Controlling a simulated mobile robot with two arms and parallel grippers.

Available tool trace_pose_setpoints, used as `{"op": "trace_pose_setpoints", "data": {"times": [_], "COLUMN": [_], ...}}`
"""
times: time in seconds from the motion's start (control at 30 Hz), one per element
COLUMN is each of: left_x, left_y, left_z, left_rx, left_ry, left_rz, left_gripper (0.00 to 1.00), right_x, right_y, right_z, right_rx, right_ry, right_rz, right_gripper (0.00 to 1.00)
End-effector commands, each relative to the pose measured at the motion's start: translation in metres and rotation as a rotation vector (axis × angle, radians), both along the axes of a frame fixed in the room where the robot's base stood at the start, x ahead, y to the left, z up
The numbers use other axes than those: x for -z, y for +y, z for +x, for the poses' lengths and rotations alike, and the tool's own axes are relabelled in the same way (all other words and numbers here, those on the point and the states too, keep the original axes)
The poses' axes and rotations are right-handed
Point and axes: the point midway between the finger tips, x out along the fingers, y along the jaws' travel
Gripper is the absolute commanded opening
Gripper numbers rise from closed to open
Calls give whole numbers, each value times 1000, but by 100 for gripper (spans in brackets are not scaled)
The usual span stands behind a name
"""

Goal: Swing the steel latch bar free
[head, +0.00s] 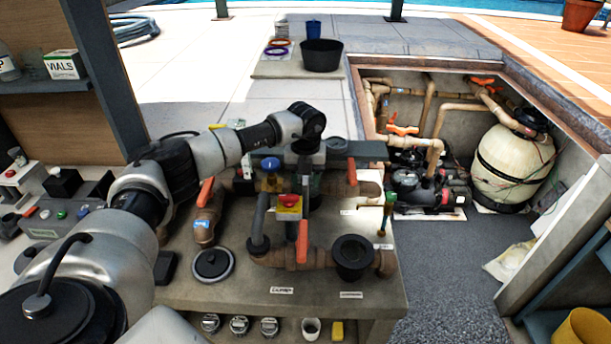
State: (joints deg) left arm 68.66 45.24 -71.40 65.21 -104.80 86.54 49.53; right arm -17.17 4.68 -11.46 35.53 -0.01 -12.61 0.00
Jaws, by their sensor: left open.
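A flat grey bar (357,150), which looks like the steel latch bar, runs across the back of the pipework on the workbench. Its right end reaches the bench edge by the pit. My left arm reaches in from the left, and its wrist hides part of the bar. My left gripper (303,178) points down by the bar, among the valves, and is open. Its fingertips are dark and hard to make out, and I cannot tell whether they touch the bar. My right gripper is out of view.
Red-handled valves crowd close by: one upright handle (303,242), one at left (206,191). A blue-knobbed valve (270,164) and a red-and-yellow button (289,202) stand beside the gripper. A black round cap (212,264) lies on the bench. The pit holds a filter tank (512,165).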

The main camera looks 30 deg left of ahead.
Motion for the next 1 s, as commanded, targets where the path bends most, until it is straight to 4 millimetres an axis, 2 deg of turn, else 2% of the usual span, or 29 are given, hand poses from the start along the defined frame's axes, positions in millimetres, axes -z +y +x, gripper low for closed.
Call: {"op": "trace_pose_setpoints", "data": {"times": [0.13,0.4,0.77,1.0], "left_x": [0,0,0,-1], "left_y": [0,0,-1,-3], "left_z": [0,0,0,2], "left_rx": [0,1,-41,-183], "left_ry": [0,0,1,0], "left_rz": [0,0,-1,-1], "left_gripper": [41,0,0,0], "right_x": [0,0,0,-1], "right_y": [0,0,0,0], "right_z": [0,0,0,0], "right_rx": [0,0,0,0], "right_ry": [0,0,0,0], "right_rz": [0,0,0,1], "right_gripper": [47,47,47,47]}}
